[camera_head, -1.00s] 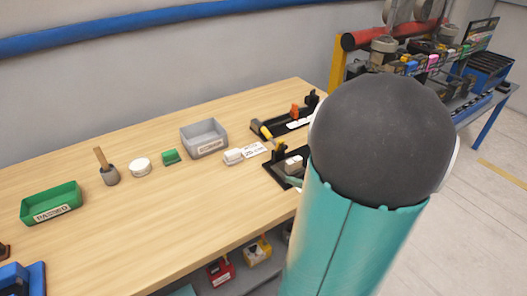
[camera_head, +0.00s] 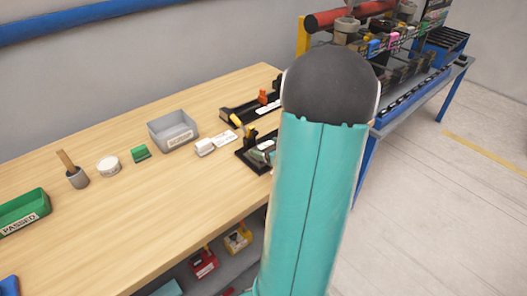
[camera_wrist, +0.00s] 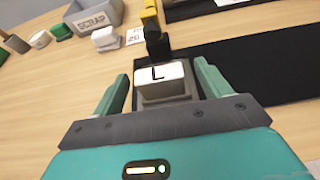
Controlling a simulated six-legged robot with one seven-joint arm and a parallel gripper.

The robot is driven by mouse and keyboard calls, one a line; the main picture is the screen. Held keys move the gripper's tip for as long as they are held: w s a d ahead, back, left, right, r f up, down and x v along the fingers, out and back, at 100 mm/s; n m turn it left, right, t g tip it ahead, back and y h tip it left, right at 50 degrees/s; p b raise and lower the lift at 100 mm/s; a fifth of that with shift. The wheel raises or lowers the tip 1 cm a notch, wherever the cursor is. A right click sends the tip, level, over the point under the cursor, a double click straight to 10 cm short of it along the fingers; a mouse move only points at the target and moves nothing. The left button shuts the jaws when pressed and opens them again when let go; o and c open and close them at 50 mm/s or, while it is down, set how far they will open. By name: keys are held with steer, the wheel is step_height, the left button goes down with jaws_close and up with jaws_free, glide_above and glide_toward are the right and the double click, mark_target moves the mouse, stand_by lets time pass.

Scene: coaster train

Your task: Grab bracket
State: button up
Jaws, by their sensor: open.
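A grey block with a white top marked "L" (camera_wrist: 163,82) stands on a black fixture in the wrist view. It may be the bracket; I cannot tell for sure. My gripper (camera_wrist: 161,72) is open, with one green finger on each side of the block. In the head view, the black fixture (camera_head: 243,157) is at the right end of the wooden table, partly hidden by my arm, and little of the block can be made out.
A black and yellow clamp (camera_wrist: 154,35) stands just beyond the block. A second black fixture (camera_head: 235,117) lies behind.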

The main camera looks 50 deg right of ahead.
steer(key=x, duration=0.2)
steer(key=shift+w, duration=0.25)
steer(key=c, duration=1.4)
steer(key=shift+r, duration=0.15)
